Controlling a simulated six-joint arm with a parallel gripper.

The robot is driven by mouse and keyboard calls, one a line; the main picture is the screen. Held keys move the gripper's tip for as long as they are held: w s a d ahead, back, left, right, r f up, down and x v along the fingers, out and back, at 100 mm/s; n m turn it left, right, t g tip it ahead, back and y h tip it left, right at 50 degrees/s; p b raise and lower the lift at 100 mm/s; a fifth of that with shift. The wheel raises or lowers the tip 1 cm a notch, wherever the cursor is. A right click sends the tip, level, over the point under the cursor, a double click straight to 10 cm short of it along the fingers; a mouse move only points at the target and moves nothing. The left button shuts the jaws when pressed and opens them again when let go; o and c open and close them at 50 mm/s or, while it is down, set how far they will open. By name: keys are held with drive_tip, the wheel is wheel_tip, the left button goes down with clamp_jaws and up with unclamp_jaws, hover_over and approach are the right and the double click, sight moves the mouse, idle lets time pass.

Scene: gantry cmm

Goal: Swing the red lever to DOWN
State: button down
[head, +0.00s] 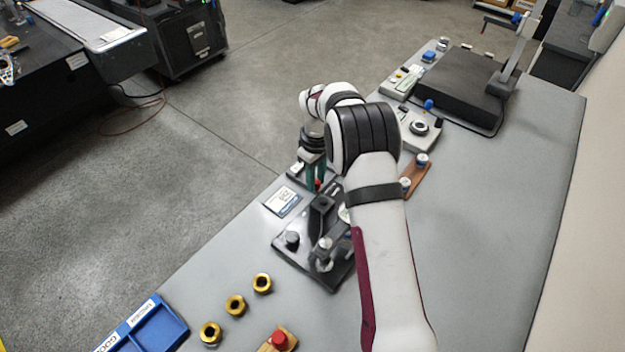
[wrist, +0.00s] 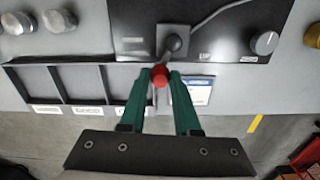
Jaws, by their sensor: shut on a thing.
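The red lever's knob (wrist: 160,76) sits between the green fingers of my gripper (wrist: 160,80) in the wrist view, and the fingers are shut on it. The lever's grey pivot (wrist: 174,44) is just above the knob in that view, on a dark panel (wrist: 215,22). Small labels are on the panel; one to the right of the pivot seems to read UP. In the head view the red knob (head: 318,184) shows as a small spot at the tips of my gripper (head: 315,180), at the far edge of the dark panel (head: 284,248). My arm hides part of the panel.
A grey dial (wrist: 265,42) is on the panel's right. A black divided tray (wrist: 112,85) is to the left in the wrist view. Brass rings (head: 235,305), a red button (head: 279,340) and a blue tray (head: 172,328) are in front. A white-blue card (head: 283,201) lies beside the panel.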

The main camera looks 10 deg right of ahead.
drive_tip(key=m, duration=0.1)
drive_tip(key=d+m, duration=0.1)
drive_tip(key=m, duration=0.2)
drive_tip(key=shift+w+d, duration=0.15)
drive_tip(key=shift+d, duration=0.15)
drive_tip(key=shift+d+m, duration=0.3)
drive_tip(key=shift+m, duration=0.7)
drive_tip(key=shift+d+m, duration=0.25)
drive_tip(key=shift+m, duration=0.75)
drive_tip(key=shift+d, duration=0.1)
drive_tip(key=c, duration=0.6)
unclamp_jaws()
wheel_tip(320, 180, up, 16)
drive_tip(key=shift+f, duration=0.1)
